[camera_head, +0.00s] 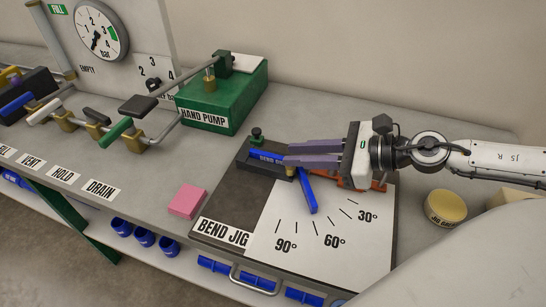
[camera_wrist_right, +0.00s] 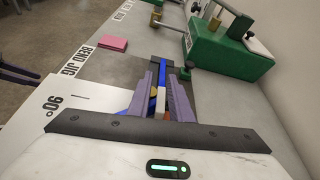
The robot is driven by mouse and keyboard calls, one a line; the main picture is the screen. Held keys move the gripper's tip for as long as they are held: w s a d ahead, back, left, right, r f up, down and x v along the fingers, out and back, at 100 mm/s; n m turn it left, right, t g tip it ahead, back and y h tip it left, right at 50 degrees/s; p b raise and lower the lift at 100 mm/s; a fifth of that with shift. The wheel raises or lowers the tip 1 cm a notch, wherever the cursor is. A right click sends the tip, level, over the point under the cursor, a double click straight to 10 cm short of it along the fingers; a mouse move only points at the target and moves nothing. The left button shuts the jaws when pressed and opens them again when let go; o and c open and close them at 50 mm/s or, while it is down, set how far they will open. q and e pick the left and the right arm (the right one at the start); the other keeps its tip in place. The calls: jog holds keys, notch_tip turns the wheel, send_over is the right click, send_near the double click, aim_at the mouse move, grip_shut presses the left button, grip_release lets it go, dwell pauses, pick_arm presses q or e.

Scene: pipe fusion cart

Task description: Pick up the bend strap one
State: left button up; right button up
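The bend strap (camera_head: 266,157) looks like a blue bar with white lettering, lying in the dark block at the back of the bend jig (camera_head: 222,205). My right gripper (camera_head: 287,154) reaches in from the right with purple fingers at the bar's right part. In the right wrist view the blue bar (camera_wrist_right: 162,75) runs between the two fingers (camera_wrist_right: 162,90), which stand apart with a gap. No firm grip shows. Dark purplish prongs at the left edge of the wrist view (camera_wrist_right: 15,72) look like my left gripper; their opening is unclear.
A blue lever (camera_head: 307,192) sticks out over the white angle scale (camera_head: 325,240). A green hand pump (camera_head: 225,98) stands behind, and a pink block (camera_head: 187,201) lies left of the jig. A yellow round tin (camera_head: 445,206) stands at right. The bench between pump and jig is bare.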

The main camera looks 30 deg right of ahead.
jog(key=shift+w+a, duration=0.2)
jog(key=shift+w, duration=0.2)
jog(key=shift+w+a+f, duration=0.1)
jog(key=shift+w+f, duration=0.1)
jog(key=shift+f, duration=0.05)
pick_arm(q)
jog(key=shift+w+r, duration=0.7)
jog(key=shift+w, duration=0.1)
pick_arm(e)
jog(key=shift+w, duration=0.1)
jog(key=shift+w+a, duration=0.1)
